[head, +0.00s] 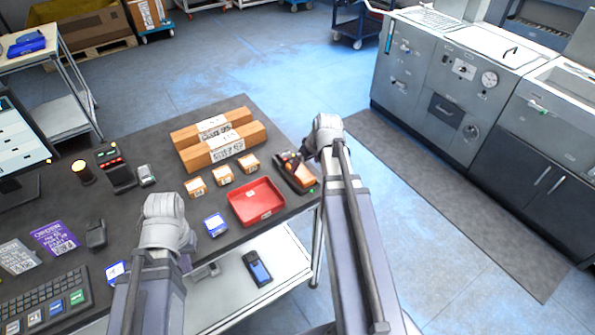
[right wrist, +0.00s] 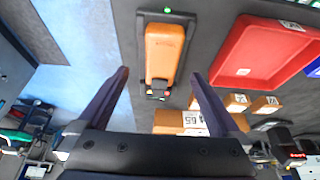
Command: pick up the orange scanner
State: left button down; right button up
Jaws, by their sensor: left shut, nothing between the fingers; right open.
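The orange scanner (head: 291,168) lies in a dark cradle near the right edge of the dark table. In the right wrist view the orange scanner (right wrist: 163,52) sits upper centre, with a green light on the cradle. My right gripper (head: 308,154) is at the table's right edge, beside the scanner. Its open fingers (right wrist: 158,74) point towards the scanner, one on each side of it in the picture, with nothing held. My left gripper (head: 164,225) is over the table's front left part, away from the scanner. It is shut and empty, its fingers mostly hidden by the wrist.
A red tray (head: 256,217) lies close to the scanner, with small boxes (head: 223,175) and two long cardboard boxes (head: 215,128) behind. A blue-screened device (head: 215,225) lies left of the tray. A lower shelf holds a dark handheld device (head: 257,268).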

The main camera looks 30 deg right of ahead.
aim_at(301, 171)
jog(key=shift+b+x, duration=2.5)
jog(key=shift+x, duration=0.6)
jog(key=shift+a+r, duration=0.1)
jog(key=shift+s, duration=0.1)
grip_shut()
